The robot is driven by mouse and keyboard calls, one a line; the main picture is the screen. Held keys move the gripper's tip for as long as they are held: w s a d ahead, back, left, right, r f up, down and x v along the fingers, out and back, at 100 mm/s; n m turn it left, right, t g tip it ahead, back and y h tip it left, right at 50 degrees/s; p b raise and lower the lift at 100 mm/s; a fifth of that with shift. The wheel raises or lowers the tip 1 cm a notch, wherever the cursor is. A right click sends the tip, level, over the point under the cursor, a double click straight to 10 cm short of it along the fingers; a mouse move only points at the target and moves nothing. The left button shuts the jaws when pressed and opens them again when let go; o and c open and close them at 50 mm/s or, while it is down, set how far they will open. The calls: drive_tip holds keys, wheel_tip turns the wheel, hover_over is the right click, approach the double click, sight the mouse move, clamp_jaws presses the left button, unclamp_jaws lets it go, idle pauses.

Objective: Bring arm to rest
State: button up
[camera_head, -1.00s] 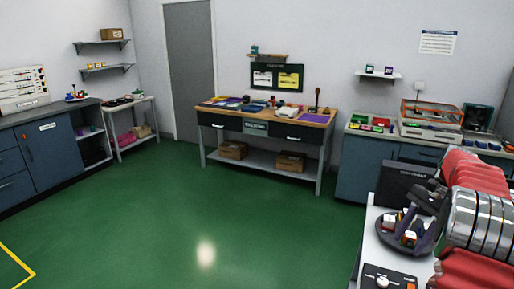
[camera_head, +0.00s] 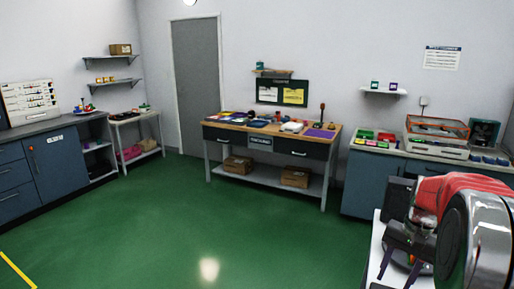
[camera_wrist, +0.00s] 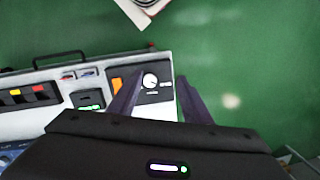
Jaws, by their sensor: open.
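My gripper (camera_wrist: 160,98) shows in the wrist view with its two dark purple fingers spread apart and nothing between them. Beyond the fingers lies a white panel (camera_wrist: 152,112) with a round knob (camera_wrist: 150,80) and an orange switch (camera_wrist: 117,85). In the head view my arm, red with shiny metal rings, reaches in from the right. My gripper (camera_head: 398,272) hangs at the lower right over a white-topped bench (camera_head: 373,262), partly cut off by my arm. I cannot tell its exact height above the bench.
A workbench (camera_head: 318,149) with tools and boxes stands at the back wall. Blue cabinets (camera_head: 62,160) stand at the left, and another counter (camera_head: 372,188) at the right. The green floor (camera_head: 200,225) between them is clear.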

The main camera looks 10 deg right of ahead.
drive_tip(key=s+a+r+n+t, duration=0.2)
drive_tip(key=s+a, duration=0.3)
drive_tip(key=a, duration=0.4)
drive_tip(key=s+a+r+n+t+h, duration=0.1)
drive_tip(key=s+a+r+n, duration=0.2)
drive_tip(key=a, duration=0.7)
drive_tip(key=s+a+r+n+t, duration=0.2)
drive_tip(key=s+a+n, duration=0.3)
drive_tip(key=a, duration=0.4)
drive_tip(key=shift+s+a+r+t, duration=0.3)
drive_tip(key=shift+s+a+r, duration=0.1)
drive_tip(key=shift+s+r, duration=0.35)
drive_tip(key=shift+f, duration=0.1)
drive_tip(key=shift+c, duration=0.6)
drive_tip(key=shift+c, duration=0.6)
drive_tip(key=shift+d, duration=0.1)
drive_tip(key=shift+c, duration=0.4)
